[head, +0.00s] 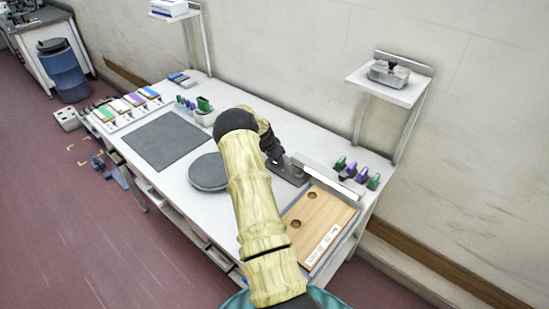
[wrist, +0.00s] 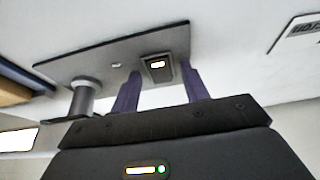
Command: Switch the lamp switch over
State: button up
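The lamp switch (wrist: 158,66) is a small dark block with a lit pale-yellow face, set on a dark flat base plate (wrist: 115,57). My gripper (wrist: 160,64) has two purple fingers spread apart, with nothing held. In the wrist view the switch appears between the fingertips; I cannot tell whether either finger touches it. A grey cylindrical post (wrist: 82,97) rises from the plate at left. In the head view the plate (head: 290,173) lies on the table just right of my gripper, beside a long white bar (head: 325,178). My arm hides part of this area, and the switch cannot be made out there.
A wooden board (head: 322,222) with two holes lies in a tray at the table's right end. Green and purple pieces (head: 356,173) stand behind it. A round grey pad (head: 208,172) and dark mat (head: 166,140) lie left. A wall shelf (head: 390,88) holds a metal box.

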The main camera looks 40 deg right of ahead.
jog(key=c, duration=0.9)
jog(key=shift+y, duration=0.3)
jog(key=shift+d+y+b, duration=0.3)
jog(key=shift+y+b, duration=0.4)
jog(key=shift+b, duration=0.05)
jog(key=shift+d+r+y, duration=0.1)
jog(key=shift+y, duration=0.4)
jog(key=shift+w, duration=0.1)
jog(key=o, duration=1)
jog(key=shift+c, duration=0.2)
jog(key=shift+r, duration=0.1)
